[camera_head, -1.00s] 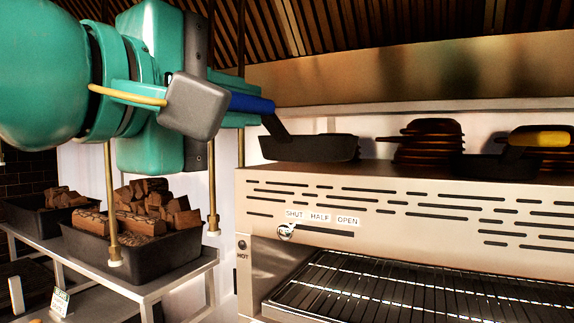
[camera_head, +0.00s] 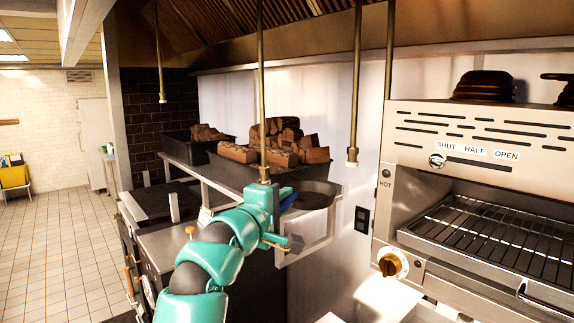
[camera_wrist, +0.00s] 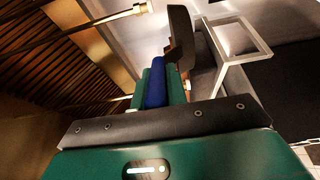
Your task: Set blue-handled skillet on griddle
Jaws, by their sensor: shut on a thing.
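My gripper (camera_head: 274,212) is shut on the blue handle (camera_head: 288,201) of the skillet. The dark skillet pan (camera_head: 313,200) extends to the right of the jaws, in front of the shelf's end frame. In the wrist view the blue handle (camera_wrist: 156,85) lies between the jaws and the dark pan (camera_wrist: 181,40) is seen nearly edge-on beyond them. A dark flat cooking surface (camera_head: 152,203) lies at left beyond my arm; I cannot tell for sure that it is the griddle.
Black trays of firewood (camera_head: 235,172) stand on a metal shelf (camera_head: 208,182) close behind the skillet. Brass rods (camera_head: 262,95) hang from above near my gripper. A steel broiler (camera_head: 480,135) with dark pans on top stands at right. The tiled floor (camera_head: 55,245) at left is open.

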